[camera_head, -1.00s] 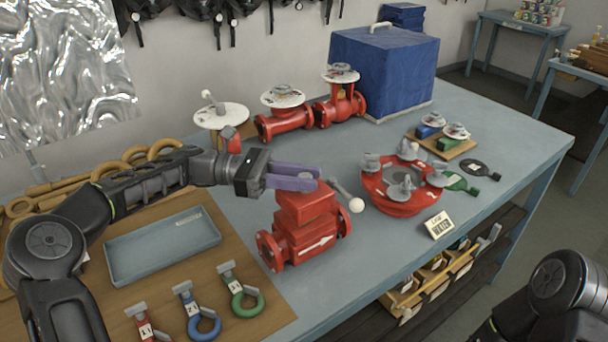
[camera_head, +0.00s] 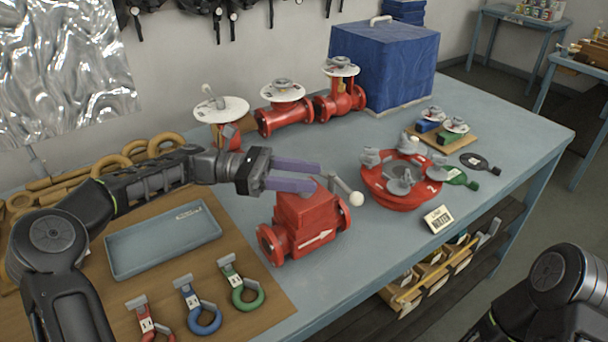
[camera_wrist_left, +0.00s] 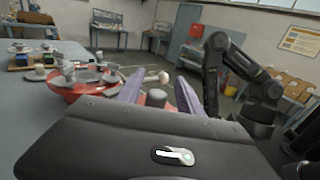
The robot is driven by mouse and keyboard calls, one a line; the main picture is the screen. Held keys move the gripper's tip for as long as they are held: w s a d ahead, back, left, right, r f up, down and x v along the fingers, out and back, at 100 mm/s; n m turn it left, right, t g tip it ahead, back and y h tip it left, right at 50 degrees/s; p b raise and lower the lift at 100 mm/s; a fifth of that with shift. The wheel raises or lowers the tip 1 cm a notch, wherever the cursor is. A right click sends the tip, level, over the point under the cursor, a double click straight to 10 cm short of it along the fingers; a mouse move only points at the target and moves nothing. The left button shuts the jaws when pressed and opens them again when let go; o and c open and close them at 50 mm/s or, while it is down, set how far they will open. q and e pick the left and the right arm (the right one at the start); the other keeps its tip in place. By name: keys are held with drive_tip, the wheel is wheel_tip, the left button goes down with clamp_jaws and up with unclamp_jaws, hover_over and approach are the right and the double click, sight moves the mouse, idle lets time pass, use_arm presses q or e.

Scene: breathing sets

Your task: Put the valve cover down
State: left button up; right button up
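The red valve body (camera_head: 306,242) with a white arrow stands on the blue-grey table. The red block-shaped valve cover (camera_head: 305,207) sits on top of it, and a grey lever with a white ball end (camera_head: 356,198) sticks out at its right. My left gripper (camera_head: 318,175) is just above the cover, its purple fingers apart. In the left wrist view a grey knob (camera_wrist_left: 156,98) shows between the spread fingers, not touched by them as far as I can see. My right gripper is out of view; only part of my right arm shows.
A red round flange assembly (camera_head: 400,199) and a small sign (camera_head: 438,218) stand to the right. Red valves (camera_head: 284,118) and a blue box (camera_head: 384,65) are at the back. A blue tray (camera_head: 163,262) and ring tags lie on the left board. The table's front right edge is near.

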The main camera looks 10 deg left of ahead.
use_arm(q)
drive_tip(key=shift+o, duration=0.2)
drive_tip(key=shift+r, duration=0.1)
drive_tip(key=shift+r, duration=0.55)
drive_tip(key=a, duration=0.4)
drive_tip(key=shift+a, duration=0.4)
drive_tip(key=a+p, duration=0.1)
drive_tip(key=a, duration=0.1)
drive_tip(key=shift+a, duration=0.4)
drive_tip(key=shift+f, duration=0.1)
